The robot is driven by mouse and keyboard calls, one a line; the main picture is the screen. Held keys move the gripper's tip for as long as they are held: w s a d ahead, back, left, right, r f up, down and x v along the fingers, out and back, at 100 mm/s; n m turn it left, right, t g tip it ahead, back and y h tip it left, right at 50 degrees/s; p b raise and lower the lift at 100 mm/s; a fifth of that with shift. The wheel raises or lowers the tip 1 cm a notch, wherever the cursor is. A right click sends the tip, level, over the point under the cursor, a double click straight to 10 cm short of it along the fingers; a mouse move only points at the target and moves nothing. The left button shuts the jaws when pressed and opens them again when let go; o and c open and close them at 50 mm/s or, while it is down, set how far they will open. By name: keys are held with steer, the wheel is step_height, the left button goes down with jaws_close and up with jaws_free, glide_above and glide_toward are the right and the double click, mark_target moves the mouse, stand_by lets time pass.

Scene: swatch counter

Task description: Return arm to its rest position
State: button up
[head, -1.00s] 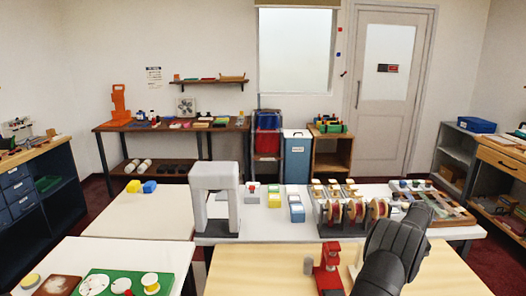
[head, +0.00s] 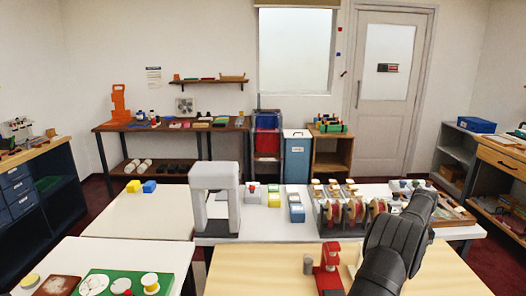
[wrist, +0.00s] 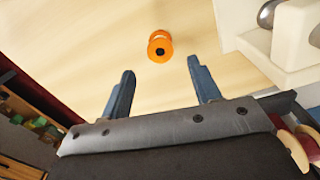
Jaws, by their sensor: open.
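My gripper (wrist: 161,66) is open in the wrist view, with its two blue-grey fingers spread apart and nothing between them. Beyond the fingertips, an orange spool-like piece (wrist: 159,47) with a dark centre is on the pale wooden surface (wrist: 90,35), apart from the fingers. In the head view my dark arm rises at the lower right over the wooden counter (head: 260,268). The gripper's fingers cannot be made out there.
A red stand (head: 328,270) and a small grey cylinder (head: 308,264) stand beside my arm. Red-and-tan reels (head: 355,212) sit behind it on the white table. A grey arch-shaped device (head: 214,180) stands left. The wooden counter's left part is clear.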

step_height(320, 180, down, 9)
steer(key=shift+r, duration=0.2)
steer(key=r, duration=0.5)
steer(key=shift+s+d+r, duration=0.1)
steer(key=shift+s+d, duration=0.1)
steer(key=shift+s, duration=0.1)
steer(key=s+d+r, duration=0.4)
steer(key=s+r, duration=0.3)
steer(key=s, duration=0.4)
step_height(320, 180, up, 10)
steer(key=w+a, duration=0.1)
steer(key=w+a+r+n, duration=0.1)
steer(key=w+a+n, duration=0.2)
steer(key=a, duration=1.1)
steer(key=w+a+r+n, duration=0.1)
steer(key=w+a+n, duration=0.1)
steer(key=w+a, duration=0.6)
steer(key=a, duration=0.7)
steer(key=shift+n, duration=0.4)
